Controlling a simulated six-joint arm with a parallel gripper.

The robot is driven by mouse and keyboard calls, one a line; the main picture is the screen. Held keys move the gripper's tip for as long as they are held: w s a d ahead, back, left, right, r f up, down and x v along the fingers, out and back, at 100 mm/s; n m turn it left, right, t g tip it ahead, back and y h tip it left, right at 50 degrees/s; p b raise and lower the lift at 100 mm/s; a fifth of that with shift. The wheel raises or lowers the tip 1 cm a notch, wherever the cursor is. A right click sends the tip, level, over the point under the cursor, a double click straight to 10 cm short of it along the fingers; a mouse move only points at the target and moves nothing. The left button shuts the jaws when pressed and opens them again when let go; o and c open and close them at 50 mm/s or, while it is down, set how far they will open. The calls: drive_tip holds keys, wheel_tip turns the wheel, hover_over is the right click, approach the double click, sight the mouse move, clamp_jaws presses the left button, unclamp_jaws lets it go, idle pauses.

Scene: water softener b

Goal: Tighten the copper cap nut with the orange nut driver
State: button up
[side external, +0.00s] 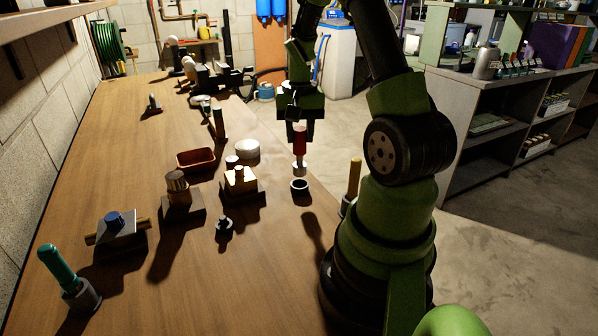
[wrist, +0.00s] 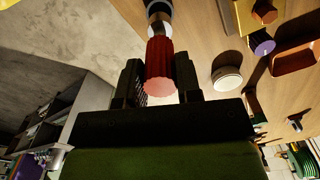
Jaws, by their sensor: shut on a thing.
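My gripper (side external: 300,128) is shut on the ridged handle of a nut driver (side external: 300,140), which looks red to red-orange. The driver hangs upright with its silver socket (side external: 300,168) downward, just above a dark-rimmed ring holder (side external: 300,186) at the bench's right edge. In the wrist view the handle (wrist: 160,65) sits between both fingers. A copper-coloured nut (side external: 239,172) stands on a pale block on a dark base, left of the driver. A copper-orange hexagonal piece (wrist: 264,12) shows at the wrist view's top right.
Left of the gripper stand a white round lid (side external: 246,149), a reddish tray (side external: 196,159) and a brownish cylindrical fitting (side external: 177,182). A tan-handled tool (side external: 353,178) stands close to my arm's base. A green-handled tool (side external: 60,265) stands front left. The front bench surface is mostly clear.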

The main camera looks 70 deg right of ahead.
drive_tip(key=w+a+r, duration=0.2)
drive_tip(key=w+r, duration=0.2)
drive_tip(key=w, duration=0.2)
drive_tip(key=w+a+r, duration=0.3)
drive_tip(key=w, duration=0.4)
drive_tip(key=shift+r, duration=0.35)
drive_tip(key=shift+f, duration=2.3)
drive_tip(key=shift+f, duration=0.15)
drive_tip(key=shift+f, duration=1)
drive_tip(key=shift+f, duration=0.15)
